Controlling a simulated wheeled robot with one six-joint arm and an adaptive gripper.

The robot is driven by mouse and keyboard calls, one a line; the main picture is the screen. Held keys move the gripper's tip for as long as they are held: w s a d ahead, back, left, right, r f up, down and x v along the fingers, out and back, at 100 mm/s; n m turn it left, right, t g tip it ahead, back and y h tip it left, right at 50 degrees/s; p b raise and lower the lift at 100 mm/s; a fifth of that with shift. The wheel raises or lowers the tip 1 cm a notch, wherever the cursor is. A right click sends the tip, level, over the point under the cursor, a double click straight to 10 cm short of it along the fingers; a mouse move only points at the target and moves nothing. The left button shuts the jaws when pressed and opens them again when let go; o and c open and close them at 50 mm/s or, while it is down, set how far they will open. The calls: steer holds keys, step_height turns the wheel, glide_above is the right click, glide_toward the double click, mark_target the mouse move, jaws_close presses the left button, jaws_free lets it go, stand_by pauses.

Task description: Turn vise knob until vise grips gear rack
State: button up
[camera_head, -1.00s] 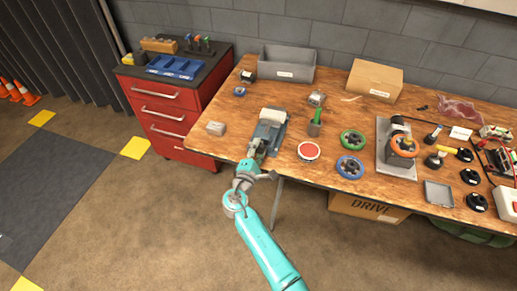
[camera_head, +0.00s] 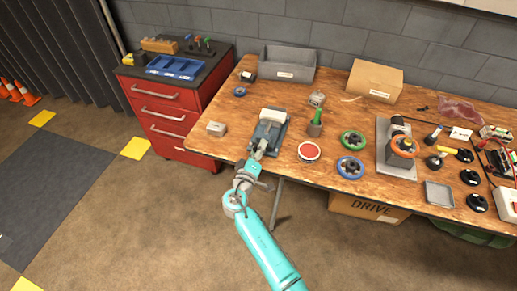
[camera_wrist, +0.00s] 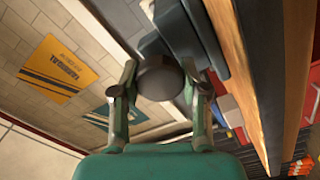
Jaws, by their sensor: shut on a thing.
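The grey-blue vise (camera_head: 270,128) stands at the front edge of the wooden bench, left of the red-topped round button. My gripper (camera_head: 257,152) is at the vise's near end, just at the bench edge. In the wrist view my gripper (camera_wrist: 160,88) has a finger on each side of the dark round vise knob (camera_wrist: 160,76) and is shut on it. The vise body (camera_wrist: 180,35) shows behind the knob. I cannot make out the gear rack or whether the vise jaws touch it.
The bench (camera_head: 335,115) holds a red button (camera_head: 309,152), a green-handled tool in a cup (camera_head: 315,124), green (camera_head: 353,140) and blue (camera_head: 350,167) handwheels, and a small grey block (camera_head: 216,128). A red drawer cabinet (camera_head: 165,115) stands left. Open floor lies in front.

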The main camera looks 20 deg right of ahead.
steer(key=m, duration=1.3)
steer(key=shift+s+d+m, duration=0.1)
steer(key=shift+m, duration=0.3)
steer(key=m, duration=0.7)
steer(key=shift+f, duration=0.1)
steer(key=m, duration=0.6)
steer(key=shift+m, duration=0.4)
steer(key=o, duration=1.1)
steer(key=shift+o, duration=0.2)
steer(key=v, duration=1.2)
